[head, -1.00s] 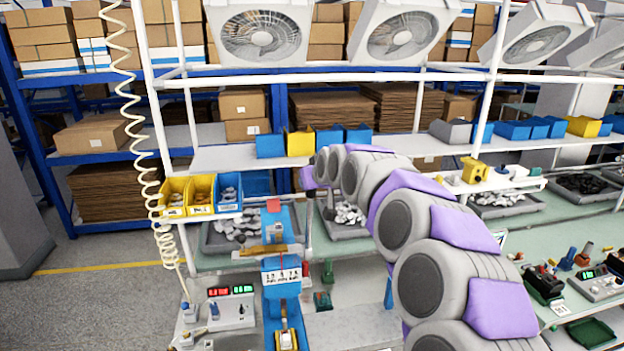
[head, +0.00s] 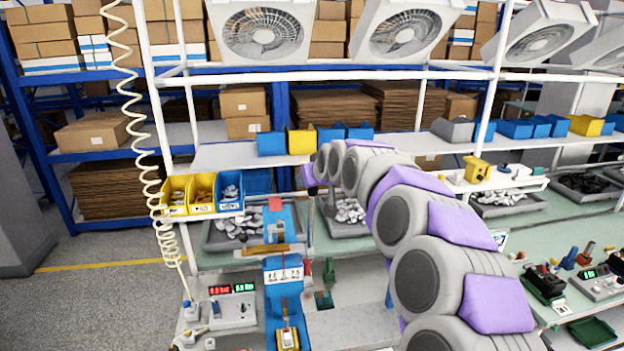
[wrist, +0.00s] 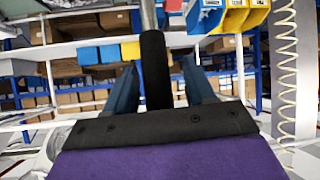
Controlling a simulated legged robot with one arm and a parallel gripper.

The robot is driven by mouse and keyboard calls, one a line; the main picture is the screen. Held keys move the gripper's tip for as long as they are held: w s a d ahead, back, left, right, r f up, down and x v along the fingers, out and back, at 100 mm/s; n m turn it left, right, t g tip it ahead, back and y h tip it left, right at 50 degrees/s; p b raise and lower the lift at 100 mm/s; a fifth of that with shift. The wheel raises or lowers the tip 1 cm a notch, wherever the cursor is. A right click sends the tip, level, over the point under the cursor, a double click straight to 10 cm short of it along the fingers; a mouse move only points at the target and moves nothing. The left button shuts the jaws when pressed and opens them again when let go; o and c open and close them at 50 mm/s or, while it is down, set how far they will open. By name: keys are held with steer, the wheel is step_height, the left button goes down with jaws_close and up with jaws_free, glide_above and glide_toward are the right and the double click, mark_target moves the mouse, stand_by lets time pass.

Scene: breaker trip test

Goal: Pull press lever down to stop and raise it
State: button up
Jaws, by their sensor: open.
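The blue press (head: 284,303) stands at the front of the bench, left of my arm in the head view. The press lever shows in the wrist view as a black grip (wrist: 154,78) on a metal rod (wrist: 148,14). My gripper (wrist: 160,68) is open, with one blue finger on each side of the black grip. Gaps show between the grip and both fingers, so the jaws are around it but not closed on it. In the head view the fingers and the lever grip are hard to make out near the end of my arm.
Yellow and blue bins (head: 202,193) hang left of the press. A box with red and green displays (head: 232,306) stands at lower left, beside a coiled cable (head: 150,170). A tray of parts (head: 222,236) lies behind the press. White frame bars cross above.

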steer(key=b+v, duration=0.3)
steer(key=v, duration=1.4)
steer(key=shift+r, duration=0.1)
